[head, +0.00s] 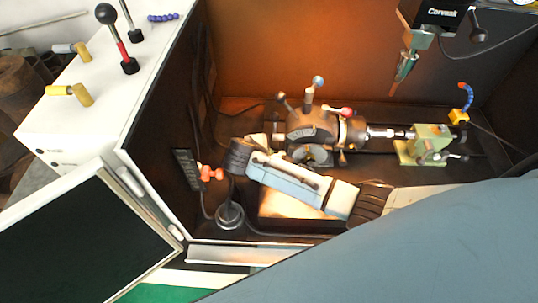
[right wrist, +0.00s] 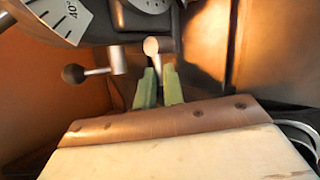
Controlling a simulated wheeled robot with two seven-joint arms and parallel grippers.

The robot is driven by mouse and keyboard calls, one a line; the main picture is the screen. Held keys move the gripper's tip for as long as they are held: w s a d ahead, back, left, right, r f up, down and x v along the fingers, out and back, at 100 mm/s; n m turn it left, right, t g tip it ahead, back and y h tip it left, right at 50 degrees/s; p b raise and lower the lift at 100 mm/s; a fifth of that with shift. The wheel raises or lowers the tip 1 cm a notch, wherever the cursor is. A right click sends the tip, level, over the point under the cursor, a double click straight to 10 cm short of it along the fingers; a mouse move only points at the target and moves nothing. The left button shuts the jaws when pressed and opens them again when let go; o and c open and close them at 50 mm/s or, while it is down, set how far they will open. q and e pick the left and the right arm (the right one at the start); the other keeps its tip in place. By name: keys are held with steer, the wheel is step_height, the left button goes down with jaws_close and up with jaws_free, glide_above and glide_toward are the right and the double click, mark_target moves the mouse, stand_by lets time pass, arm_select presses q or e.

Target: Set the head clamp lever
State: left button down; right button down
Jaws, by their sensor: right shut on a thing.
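The indexing chuck (head: 310,128) stands on the machine bed, with several levers on its dark head. One lever has a grey-blue knob (head: 318,82), another a red knob (head: 345,112). My right arm reaches in from the right, its wrist at the chuck's lower left; its fingers are hard to make out there. In the right wrist view my right gripper's green fingers (right wrist: 160,88) are shut on a short lever with a pale round end (right wrist: 150,46). Which head-view lever this is I cannot tell. A dark-ball lever (right wrist: 73,74) sticks out to its left, clear of the fingers. My left gripper is out of view.
A green tailstock (head: 425,143) stands right of the chuck, and a spindle head (head: 430,18) with a nozzle hangs above. A lamp base (head: 230,214) stands lower left. A white cabinet (head: 85,120) with levers is left. The orange back wall is close behind.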

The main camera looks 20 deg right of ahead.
steer(key=c, duration=1.5)
jaws_free()
steer(key=shift+d, duration=0.15)
steer(key=p+v, duration=0.1)
steer(key=v, duration=1.2)
steer(key=shift+r, duration=0.2)
